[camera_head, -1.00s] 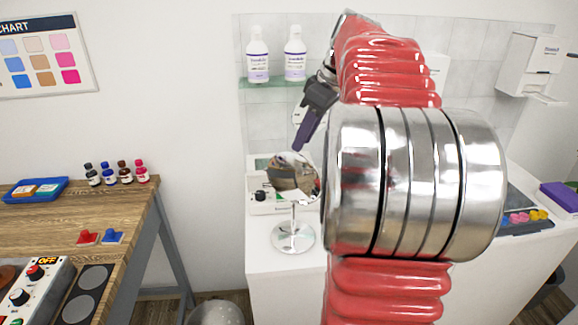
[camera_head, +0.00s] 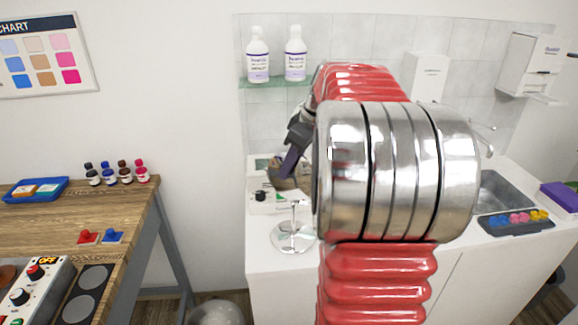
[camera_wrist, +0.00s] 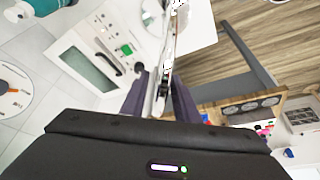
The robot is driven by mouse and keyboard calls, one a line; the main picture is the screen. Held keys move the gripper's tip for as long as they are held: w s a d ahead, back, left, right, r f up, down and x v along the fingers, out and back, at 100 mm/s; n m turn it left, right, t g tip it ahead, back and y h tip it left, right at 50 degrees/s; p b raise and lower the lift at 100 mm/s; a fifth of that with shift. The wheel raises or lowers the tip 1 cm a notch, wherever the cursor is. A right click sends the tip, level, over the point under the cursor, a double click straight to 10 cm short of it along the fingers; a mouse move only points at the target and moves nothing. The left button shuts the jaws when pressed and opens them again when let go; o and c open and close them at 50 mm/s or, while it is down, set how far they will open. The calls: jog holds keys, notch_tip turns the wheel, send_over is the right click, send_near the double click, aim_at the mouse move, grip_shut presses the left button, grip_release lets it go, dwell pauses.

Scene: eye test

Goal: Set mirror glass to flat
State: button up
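The round mirror glass (camera_head: 283,182) is on a chrome stand (camera_head: 293,237) on the white counter, partly hidden by my gripper. Its exact tilt is hard to read in the head view. In the wrist view the mirror glass (camera_wrist: 168,62) shows nearly edge-on, as a thin strip between my two dark purple fingers. My gripper (camera_head: 290,160) is at the glass in the head view, pointing down. In the wrist view my gripper (camera_wrist: 160,88) has its fingers apart, one on each side of the rim. Whether either finger touches the glass is unclear.
A white device with a screen (camera_wrist: 92,66) stands close behind the mirror. White bottles (camera_head: 258,56) stand on a glass shelf above. A sink (camera_head: 500,190) and a tray of coloured pieces (camera_head: 516,223) are at the right. A wooden table (camera_head: 60,220) stands left, across a gap.

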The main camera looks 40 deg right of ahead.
jog(key=shift+c, duration=0.3)
grip_shut()
